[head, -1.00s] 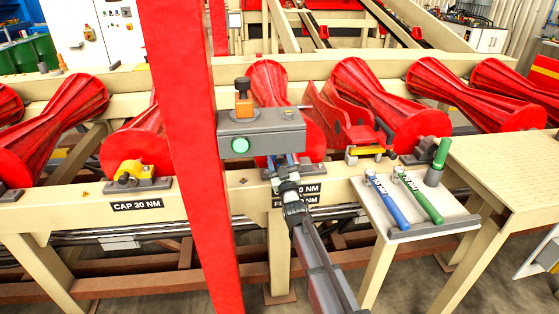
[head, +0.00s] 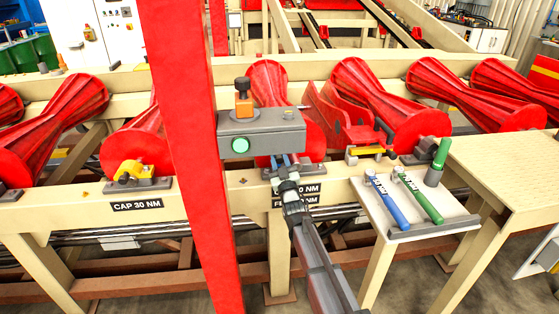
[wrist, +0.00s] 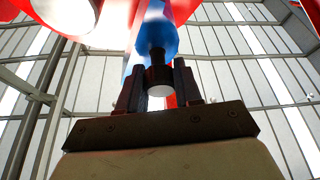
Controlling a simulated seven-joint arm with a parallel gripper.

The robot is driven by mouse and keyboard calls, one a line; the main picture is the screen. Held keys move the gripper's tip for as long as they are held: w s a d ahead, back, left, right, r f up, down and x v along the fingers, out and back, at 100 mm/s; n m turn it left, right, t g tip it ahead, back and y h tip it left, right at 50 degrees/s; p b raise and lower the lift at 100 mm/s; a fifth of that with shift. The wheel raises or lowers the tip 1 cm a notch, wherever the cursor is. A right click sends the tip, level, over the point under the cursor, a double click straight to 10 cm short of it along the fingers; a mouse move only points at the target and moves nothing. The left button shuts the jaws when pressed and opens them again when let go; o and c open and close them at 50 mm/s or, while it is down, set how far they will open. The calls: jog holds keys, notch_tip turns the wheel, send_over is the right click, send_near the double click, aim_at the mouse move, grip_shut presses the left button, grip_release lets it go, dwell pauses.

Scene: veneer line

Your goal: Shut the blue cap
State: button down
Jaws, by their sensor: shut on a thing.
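The blue cap (wrist: 160,38) shows in the wrist view as a blue body with a dark, round-ended stub pointing back toward my gripper (wrist: 158,72). My two dark fingers stand on either side of the stub and are shut on it. In the head view my gripper (head: 284,163) reaches up under the front of a grey box (head: 262,133) with a lit green lamp (head: 240,145). Only small blue bits show there between the fingers. The box and fingers hide most of the cap, and its seating is hidden.
A red post (head: 187,150) stands just left of the box. Red rollers (head: 380,105) lie behind. At the right, a small shelf (head: 425,222) holds a blue tool (head: 386,199) and a green tool (head: 417,197). A yellow clamp (head: 135,172) sits left of the post.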

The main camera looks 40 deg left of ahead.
jog(key=shift+w+m, duration=0.1)
jog(key=shift+m, duration=0.2)
jog(key=m+t+h, duration=0.1)
jog(key=m, duration=0.1)
jog(key=w+d+m+t, duration=0.1)
jog(key=shift+m+h, duration=0.4)
jog(key=shift+w+d+f+m+t+h, duration=0.45)
jog(key=shift+m+h, duration=0.65)
jog(key=shift+m, duration=1.4)
jog(key=shift+w+d+f+m+t+h, duration=0.45)
jog(key=shift+m+h, duration=0.65)
jog(key=shift+m, duration=1.4)
jog(key=shift+w+d+f+m+t+h, duration=0.3)
jog(key=shift+w+d+f+m+h, duration=0.55)
jog(key=shift+m, duration=1.65)
jog(key=shift+s+a+r+h, duration=0.2)
jog(key=shift+s+a+h, duration=0.05)
jog(key=shift+s+a, duration=0.1)
jog(key=c, duration=0.8)
grip_release()
jog(key=shift+d, duration=0.1)
